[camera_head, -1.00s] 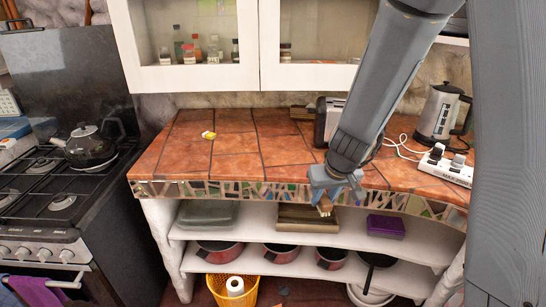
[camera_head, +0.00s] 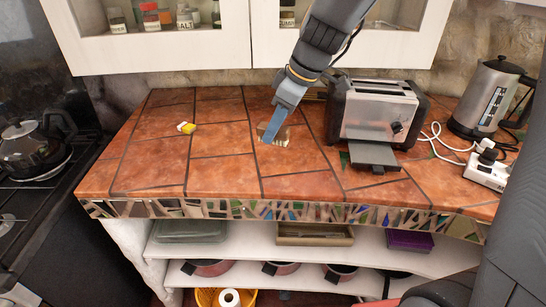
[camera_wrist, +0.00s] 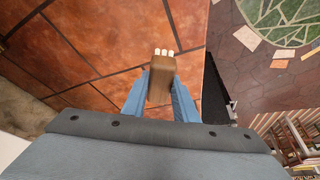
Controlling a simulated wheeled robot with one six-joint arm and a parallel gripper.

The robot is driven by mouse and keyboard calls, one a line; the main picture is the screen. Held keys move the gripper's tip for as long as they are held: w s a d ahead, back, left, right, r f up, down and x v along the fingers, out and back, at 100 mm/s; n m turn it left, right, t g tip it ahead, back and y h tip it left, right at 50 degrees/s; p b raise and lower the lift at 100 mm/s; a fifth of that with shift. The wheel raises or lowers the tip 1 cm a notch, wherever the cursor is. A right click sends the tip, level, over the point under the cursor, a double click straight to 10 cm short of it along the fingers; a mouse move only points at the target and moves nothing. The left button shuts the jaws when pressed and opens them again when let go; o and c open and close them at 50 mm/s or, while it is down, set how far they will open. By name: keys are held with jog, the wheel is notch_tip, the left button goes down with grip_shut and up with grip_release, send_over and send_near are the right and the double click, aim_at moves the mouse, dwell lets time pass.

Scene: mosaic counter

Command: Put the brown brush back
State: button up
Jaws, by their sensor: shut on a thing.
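The brown brush (camera_head: 280,135) is a small block with pale bristle tufts. My gripper (camera_head: 268,138) has its blue fingers shut on it, over the middle of the tiled counter (camera_head: 225,175), left of the toaster. In the wrist view, the fingers (camera_wrist: 161,92) clasp the brown brush (camera_wrist: 160,88) from both sides. Its white tufts point away from my palm. I cannot tell whether the brush touches the counter or hangs just above it.
A toaster (camera_head: 378,110) stands right of the gripper, with a kettle (camera_head: 487,98) and a power strip (camera_head: 487,170) with cables beyond. A small yellow item (camera_head: 187,127) lies to the left. The counter's front left is clear. Cabinets (camera_head: 150,45) hang above.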

aim_at(289, 130)
notch_tip(289, 130, down, 9)
jog(key=shift+p, duration=0.45)
jog(key=shift+f, duration=0.1)
jog(key=o, duration=1)
jog(key=shift+o, duration=0.2)
jog(key=shift+d+r, duration=0.1)
jog(key=shift+r, duration=0.4)
jog(key=b+v, duration=0.2)
jog(key=v, duration=0.9)
jog(key=shift+s, duration=0.1)
jog(key=shift+s+d+f+m+g+h, duration=0.15)
jog(key=shift+s+d+f+m+h, duration=0.55)
jog(key=shift+s+d+f+m, duration=1.35)
jog(key=shift+s+d+f+m+g+h, duration=0.2)
jog(key=shift+s+d+f+m+h, duration=0.5)
jog(key=shift+s+d+f+m, duration=1.35)
jog(key=shift+s+d+f+m+g+h, duration=0.15)
jog(key=shift+s+d+f+m+h, duration=0.55)
jog(key=shift+s+d+f+m, duration=1.3)
